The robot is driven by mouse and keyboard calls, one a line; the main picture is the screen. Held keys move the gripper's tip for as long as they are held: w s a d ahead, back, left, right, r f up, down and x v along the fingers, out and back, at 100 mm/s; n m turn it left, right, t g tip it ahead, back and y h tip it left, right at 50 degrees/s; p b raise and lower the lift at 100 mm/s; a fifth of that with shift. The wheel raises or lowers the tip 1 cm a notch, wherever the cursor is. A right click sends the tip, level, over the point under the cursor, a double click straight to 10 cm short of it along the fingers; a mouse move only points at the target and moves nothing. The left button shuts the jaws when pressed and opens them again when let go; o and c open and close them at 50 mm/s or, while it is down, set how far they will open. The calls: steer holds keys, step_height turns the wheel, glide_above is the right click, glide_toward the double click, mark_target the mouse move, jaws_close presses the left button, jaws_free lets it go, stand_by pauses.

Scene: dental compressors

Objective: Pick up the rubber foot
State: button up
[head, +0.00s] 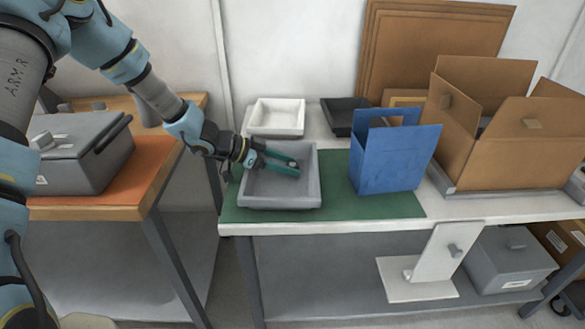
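My gripper (297,168) reaches in from the left over the grey tray (282,203), which stands on the green mat. Its two teal fingers point right, with a narrow gap showing between them, and look open. I cannot make out a rubber foot in the tray; the fingers and wrist cover part of its inside.
A blue box (388,160) stands right of the tray, with an open cardboard box (525,165) further right. A white tray (277,117) and a black tray (340,117) are behind. A grey case (85,160) sits on the left bench. The green mat's front is clear.

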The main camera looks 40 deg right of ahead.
jaws_close()
steer(key=shift+r, duration=0.15)
stand_by(0.4)
